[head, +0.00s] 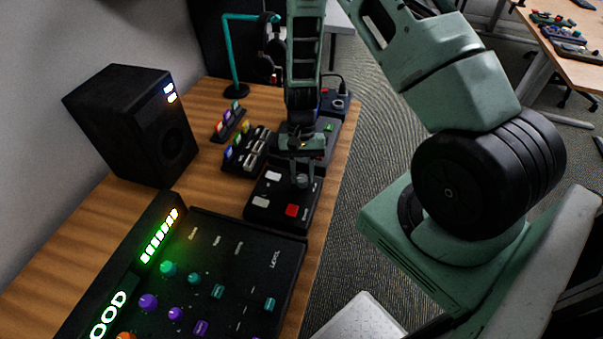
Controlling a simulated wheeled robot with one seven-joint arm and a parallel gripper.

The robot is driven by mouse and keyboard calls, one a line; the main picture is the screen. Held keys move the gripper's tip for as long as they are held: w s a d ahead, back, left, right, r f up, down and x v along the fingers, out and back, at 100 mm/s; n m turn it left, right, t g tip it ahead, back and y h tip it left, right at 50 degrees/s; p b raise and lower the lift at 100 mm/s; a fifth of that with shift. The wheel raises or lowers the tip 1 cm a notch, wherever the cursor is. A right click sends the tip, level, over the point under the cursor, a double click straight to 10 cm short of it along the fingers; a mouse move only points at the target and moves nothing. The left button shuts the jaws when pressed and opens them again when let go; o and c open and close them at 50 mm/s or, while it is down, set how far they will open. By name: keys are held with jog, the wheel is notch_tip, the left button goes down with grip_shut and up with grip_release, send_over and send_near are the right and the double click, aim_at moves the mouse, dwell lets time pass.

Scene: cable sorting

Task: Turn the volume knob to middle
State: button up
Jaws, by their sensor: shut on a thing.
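A small black control box (262,213) sits on the wooden desk, with white buttons and a red button (292,210) on top. My gripper (302,180) points down over the box's far right part. Its fingers are shut on a small knob there, which I take to be the volume knob. The fingers hide most of the knob, so its pointer and setting cannot be read.
A mixer panel (262,248) with coloured knobs lies in front, beside a lit green display bar (160,237). A black speaker (125,120) stands left. Small colourful devices (245,150) and a teal headphone stand (232,60) are behind. The desk's right edge is close.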

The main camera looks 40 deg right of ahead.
jog(key=shift+d+m+t+y, duration=0.1)
jog(key=shift+m+t+y, duration=0.35)
jog(key=shift+m, duration=1.15)
jog(key=shift+m+b, duration=0.3)
jog(key=o, duration=1)
jog(key=shift+c, duration=0.2)
jog(key=v, duration=1.7)
jog(key=shift+r+b, duration=0.2)
jog(key=shift+b, duration=0.25)
jog(key=shift+s+d, duration=0.1)
jog(key=shift+s, duration=0.05)
